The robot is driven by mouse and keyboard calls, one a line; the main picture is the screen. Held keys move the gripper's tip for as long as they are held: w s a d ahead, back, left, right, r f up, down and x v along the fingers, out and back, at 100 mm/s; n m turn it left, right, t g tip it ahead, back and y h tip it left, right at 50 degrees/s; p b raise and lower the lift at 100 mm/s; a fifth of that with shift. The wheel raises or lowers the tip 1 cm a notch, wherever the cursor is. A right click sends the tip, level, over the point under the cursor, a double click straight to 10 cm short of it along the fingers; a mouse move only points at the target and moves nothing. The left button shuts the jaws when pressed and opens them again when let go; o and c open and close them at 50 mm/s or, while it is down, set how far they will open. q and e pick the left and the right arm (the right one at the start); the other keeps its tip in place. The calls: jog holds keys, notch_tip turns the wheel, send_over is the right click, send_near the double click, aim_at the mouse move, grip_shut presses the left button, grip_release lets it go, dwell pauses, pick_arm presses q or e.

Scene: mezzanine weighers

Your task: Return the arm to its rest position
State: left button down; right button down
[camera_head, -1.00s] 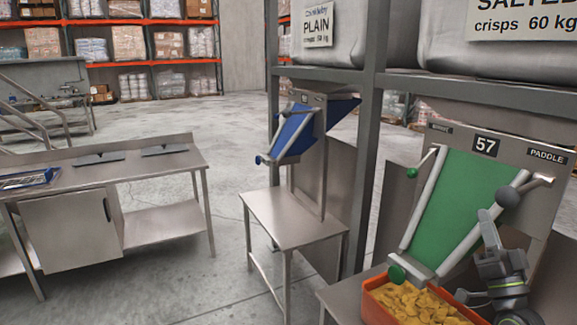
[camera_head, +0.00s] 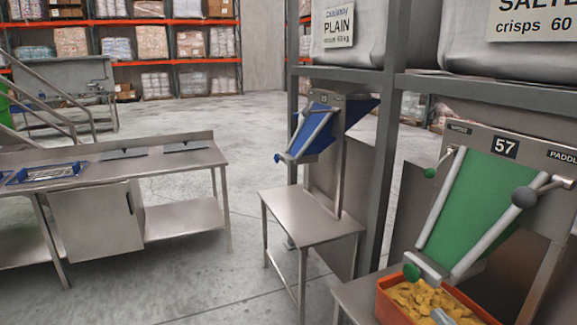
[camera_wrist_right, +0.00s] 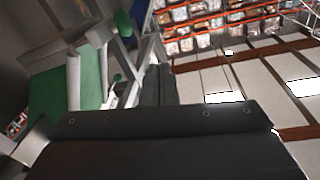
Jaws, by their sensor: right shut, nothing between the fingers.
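My right gripper (camera_wrist_right: 160,82) shows in the right wrist view as dark fingers lying together, with nothing between them. The wrist is tilted, with the weigher's green chute (camera_wrist_right: 88,80) to the left of the fingers. In the head view only a small grey piece (camera_head: 441,317), likely part of my right arm or gripper, shows at the bottom edge in front of the orange crate of crisps. Most of the right arm is out of that view. My left gripper is not in view.
Weigher 57 (camera_head: 505,147) with its green chute stands at the right, above the orange crate (camera_head: 388,303) of yellow crisps. A blue weigher (camera_head: 314,133) stands behind a steel table (camera_head: 300,215). A steel bench (camera_head: 120,165) is at the left. Open floor (camera_head: 235,245) lies between.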

jog(key=s+a+f+g+h, duration=0.1)
jog(key=s+f+g+h, duration=0.1)
jog(key=s+f+g, duration=0.5)
jog(key=s+a+f+g+h, duration=0.2)
jog(key=s+f+h, duration=0.1)
jog(key=s+f, duration=0.65)
jog(key=s+d+f+m+g+h, duration=0.15)
jog(key=s+g, duration=0.35)
jog(key=s, duration=0.7)
notch_tip(320, 180, down, 24)
jog(key=d+g, duration=0.1)
jog(key=d, duration=0.1)
jog(key=s+a+f+g, duration=0.1)
jog(key=s+f, duration=1.4)
jog(key=f, duration=0.1)
jog(key=shift+s+a+f+g+y, duration=0.15)
jog(key=shift+a+g+y, duration=0.05)
jog(key=shift+g+y, duration=0.15)
jog(key=shift+n, duration=0.25)
